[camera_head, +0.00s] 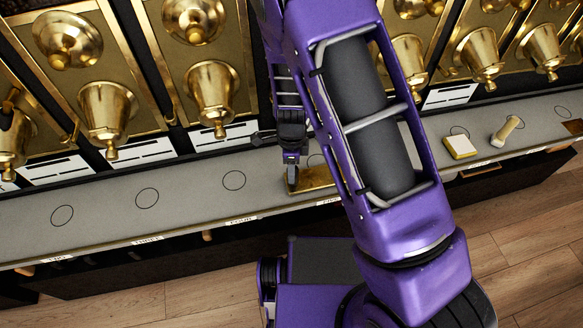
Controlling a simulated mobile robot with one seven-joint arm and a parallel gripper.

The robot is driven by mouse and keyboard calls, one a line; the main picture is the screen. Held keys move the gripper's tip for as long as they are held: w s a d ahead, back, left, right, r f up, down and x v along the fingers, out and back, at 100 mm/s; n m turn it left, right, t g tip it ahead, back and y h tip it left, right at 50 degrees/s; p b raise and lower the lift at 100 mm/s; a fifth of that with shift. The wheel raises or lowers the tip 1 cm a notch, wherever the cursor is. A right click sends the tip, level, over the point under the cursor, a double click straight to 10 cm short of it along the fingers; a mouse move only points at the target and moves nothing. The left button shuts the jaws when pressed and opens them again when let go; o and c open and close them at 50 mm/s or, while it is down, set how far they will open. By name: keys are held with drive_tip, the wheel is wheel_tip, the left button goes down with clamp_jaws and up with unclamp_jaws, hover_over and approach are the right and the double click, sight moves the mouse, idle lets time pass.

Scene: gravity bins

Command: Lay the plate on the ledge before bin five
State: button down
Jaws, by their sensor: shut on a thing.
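A flat gold-coloured plate (316,179) is at the front part of the grey ledge (190,201), beside my purple arm. My gripper (291,181) points down at the plate's left part and is shut on it. The plate looks low, at or just above the ledge surface; I cannot tell if it rests fully on it. A ring mark behind the plate is partly hidden by my arm. The bin behind the plate is mostly hidden by my arm. The small labels on the ledge's front edge are too blurred to read surely.
Brass bins with bell-shaped spouts, such as this one (212,97), line the back above the ledge. A white-and-yellow block (460,147) and a pale cylindrical thing (507,131) lie on the ledge at right. The ledge to the left is clear, with ring marks. Wooden floor (130,308) lies in front.

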drive_tip(key=shift+f, duration=0.2)
drive_tip(key=shift+c, duration=1.9)
unclamp_jaws()
wheel_tip(320, 180, up, 17)
drive_tip(key=p, duration=0.4)
drive_tip(key=shift+r, duration=0.2)
